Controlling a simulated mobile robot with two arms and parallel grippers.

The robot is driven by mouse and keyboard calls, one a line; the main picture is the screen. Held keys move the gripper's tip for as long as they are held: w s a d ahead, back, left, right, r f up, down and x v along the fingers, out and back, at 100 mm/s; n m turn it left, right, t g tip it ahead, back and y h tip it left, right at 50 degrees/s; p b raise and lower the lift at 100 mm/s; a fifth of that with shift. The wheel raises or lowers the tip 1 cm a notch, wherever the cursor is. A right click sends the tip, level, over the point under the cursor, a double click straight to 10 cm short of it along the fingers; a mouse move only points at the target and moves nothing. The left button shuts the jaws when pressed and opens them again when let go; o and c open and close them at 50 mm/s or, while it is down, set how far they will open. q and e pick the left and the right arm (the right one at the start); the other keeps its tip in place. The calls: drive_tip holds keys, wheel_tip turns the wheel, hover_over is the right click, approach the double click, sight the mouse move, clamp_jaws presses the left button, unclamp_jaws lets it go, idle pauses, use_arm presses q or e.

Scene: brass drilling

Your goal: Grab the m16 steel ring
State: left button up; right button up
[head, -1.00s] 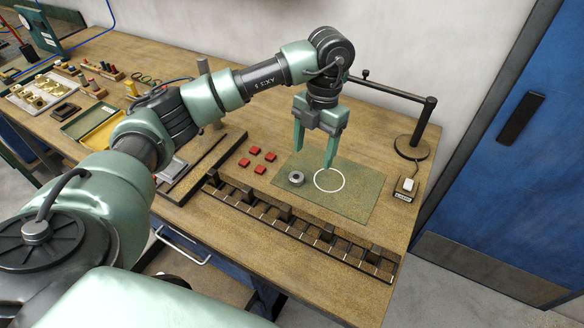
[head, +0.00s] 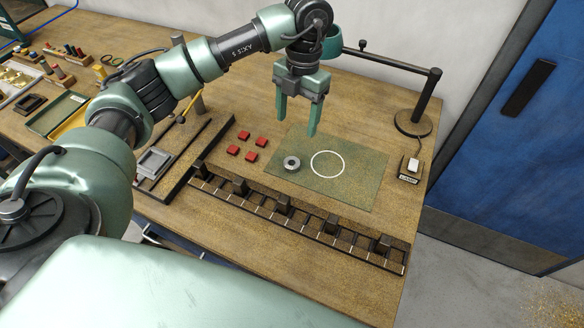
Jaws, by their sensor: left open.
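The steel ring (head: 292,163) is a small grey ring with a dark hole. It lies flat on the green mat (head: 357,182), left of a white circle (head: 327,164) drawn on the mat. My left gripper (head: 297,128) points down with its two green fingers apart and nothing between them. It appears above and behind the ring, apart from it. Its exact height over the table is hard to tell. My right gripper is not in view.
Several red blocks (head: 250,156) lie left of the mat. A long dark slotted rack (head: 290,222) runs along the front. A black stand (head: 413,122) with a horizontal arm rises at the back right, near a small switch box (head: 411,170).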

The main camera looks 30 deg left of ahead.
use_arm(q)
drive_tip(key=b, duration=0.5)
approach(292, 163)
drive_tip(key=shift+w, duration=0.1)
drive_tip(key=shift+d+f+b, duration=0.1)
drive_tip(key=shift+f+b, duration=0.3)
drive_tip(key=shift+f, duration=0.3)
drive_tip(key=f+p, duration=0.1)
drive_tip(key=f, duration=0.2)
drive_tip(key=s+f+p, duration=0.1)
drive_tip(key=f+p, duration=0.1)
drive_tip(key=f, duration=0.1)
drive_tip(key=shift+s+f, duration=0.1)
drive_tip(key=shift+a+f, duration=0.25)
drive_tip(key=shift+f, duration=0.15)
clamp_jaws()
